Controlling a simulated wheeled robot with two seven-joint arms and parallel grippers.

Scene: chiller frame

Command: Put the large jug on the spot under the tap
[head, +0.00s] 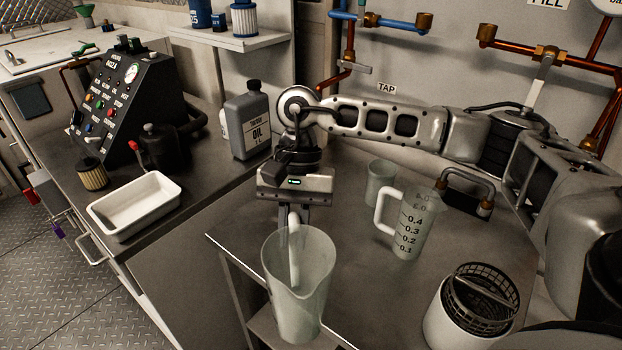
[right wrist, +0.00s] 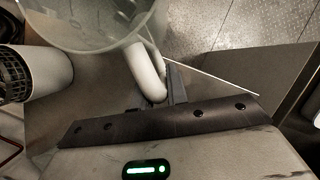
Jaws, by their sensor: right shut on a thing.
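The large jug (head: 302,290), clear and pale green, is at the front of the counter in the head view, roughly upright. My right gripper (head: 293,212) is shut on its white handle, which also shows between the fingers in the right wrist view (right wrist: 145,70). The jug's base appears near or past the counter's front edge; I cannot tell its height. The TAP label (head: 386,88) is on the back wall, beside blue and copper pipes (head: 378,20). My right arm crosses in front of the wall below the label, and no marked spot is visible there. My left gripper is not in view.
A smaller graduated jug (head: 412,232) and a small cup (head: 381,183) stand on the counter right of my gripper. A white canister with a dark basket (head: 455,325) is at front right. An oil bottle (head: 248,125) and white tray (head: 136,203) are left.

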